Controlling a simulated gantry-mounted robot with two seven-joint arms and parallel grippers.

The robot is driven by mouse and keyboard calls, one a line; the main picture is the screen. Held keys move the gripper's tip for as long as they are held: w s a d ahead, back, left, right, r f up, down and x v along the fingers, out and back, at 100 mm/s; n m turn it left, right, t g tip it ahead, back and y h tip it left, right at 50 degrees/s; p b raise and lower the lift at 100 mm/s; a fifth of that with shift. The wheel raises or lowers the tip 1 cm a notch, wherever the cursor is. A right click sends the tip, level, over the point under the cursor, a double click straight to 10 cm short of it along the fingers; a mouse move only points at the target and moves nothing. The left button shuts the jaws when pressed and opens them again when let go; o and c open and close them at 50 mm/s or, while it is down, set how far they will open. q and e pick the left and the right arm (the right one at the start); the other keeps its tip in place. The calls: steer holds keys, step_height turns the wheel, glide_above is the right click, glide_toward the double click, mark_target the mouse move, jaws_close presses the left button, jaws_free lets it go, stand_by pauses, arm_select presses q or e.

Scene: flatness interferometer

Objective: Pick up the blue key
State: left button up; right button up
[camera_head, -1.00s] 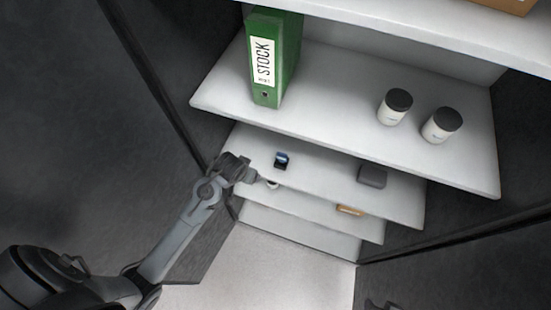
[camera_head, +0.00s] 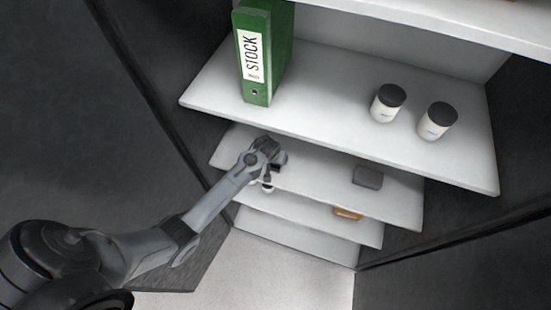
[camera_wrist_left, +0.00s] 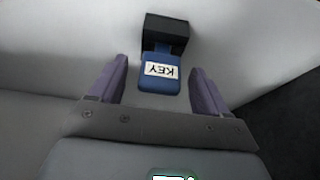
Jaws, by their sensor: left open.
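The blue key (camera_wrist_left: 159,82) shows in the left wrist view, with a white label reading KEY. Its far end meets a small black block (camera_wrist_left: 166,32) on the pale shelf; I cannot tell whether it sits in the block or against it. My left gripper (camera_wrist_left: 160,74) is open, with one purple finger on each side of the key, apart from it. In the head view my left gripper (camera_head: 275,163) is over the second shelf and hides the key. My right gripper is not in view.
A dark grey box (camera_head: 367,177) lies to the right on the same shelf (camera_head: 318,183). The shelf above holds a green STOCK binder (camera_head: 264,55) and two black-lidded jars (camera_head: 388,103) (camera_head: 437,121). An orange item (camera_head: 347,213) lies on a lower shelf.

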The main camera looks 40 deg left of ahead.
arm_select(q)
steer(key=shift+w+a+f, duration=0.1)
steer(key=shift+w+f, duration=0.1)
steer(key=shift+f, duration=0.45)
steer(key=c, duration=1.1)
steer(key=shift+o, duration=0.2)
steer(key=shift+r, duration=0.15)
